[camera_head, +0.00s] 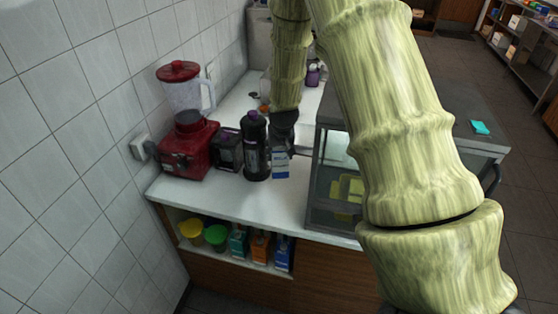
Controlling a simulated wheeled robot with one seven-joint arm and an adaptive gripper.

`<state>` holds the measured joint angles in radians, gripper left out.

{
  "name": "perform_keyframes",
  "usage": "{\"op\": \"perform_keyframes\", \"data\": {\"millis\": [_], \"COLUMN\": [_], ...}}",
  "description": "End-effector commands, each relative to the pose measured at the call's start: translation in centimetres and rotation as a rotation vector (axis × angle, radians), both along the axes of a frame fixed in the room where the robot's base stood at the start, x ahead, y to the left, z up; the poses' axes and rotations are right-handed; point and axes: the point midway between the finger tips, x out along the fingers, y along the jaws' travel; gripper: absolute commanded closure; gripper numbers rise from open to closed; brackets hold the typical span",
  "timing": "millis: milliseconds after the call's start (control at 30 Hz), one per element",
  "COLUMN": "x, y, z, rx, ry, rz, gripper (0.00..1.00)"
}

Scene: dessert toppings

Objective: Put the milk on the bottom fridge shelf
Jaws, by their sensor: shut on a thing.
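A small blue-and-white carton (280,166), which looks like the milk, is upright at the counter's middle, right of a dark bottle. My gripper (282,148) is dark, points down over the carton, and is shut on its top. I cannot tell whether the carton's base touches the counter. A glass-sided case with a dark grey top (328,200), which looks like the fridge, stands right beside the carton. Yellow items show through its glass. My arm hides much of the case, and its bottom shelf is not clearly visible.
A dark bottle (255,150), a dark box (228,150) and a red blender (187,145) stand left of the carton. The white counter (230,195) is clear in front. Tubs and several cartons fill the shelf below. A tiled wall bounds the left.

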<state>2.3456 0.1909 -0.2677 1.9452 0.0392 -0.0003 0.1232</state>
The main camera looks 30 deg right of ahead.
Motion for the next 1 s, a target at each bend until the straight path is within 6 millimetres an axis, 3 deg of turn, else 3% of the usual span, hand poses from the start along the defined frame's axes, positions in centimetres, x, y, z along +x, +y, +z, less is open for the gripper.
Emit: {"op": "perform_keyframes", "data": {"millis": [467,767,1000], "x": [0.1,0.0,0.1], "y": [0.0,0.0,0.0], "z": [-2.4,-5.1,-5.4], "rx": [-0.001,0.0,0.0], "ry": [-0.001,0.0,-0.002], "rz": [0.001,0.0,0.0], "gripper": [0.88,0.88,0.88]}}
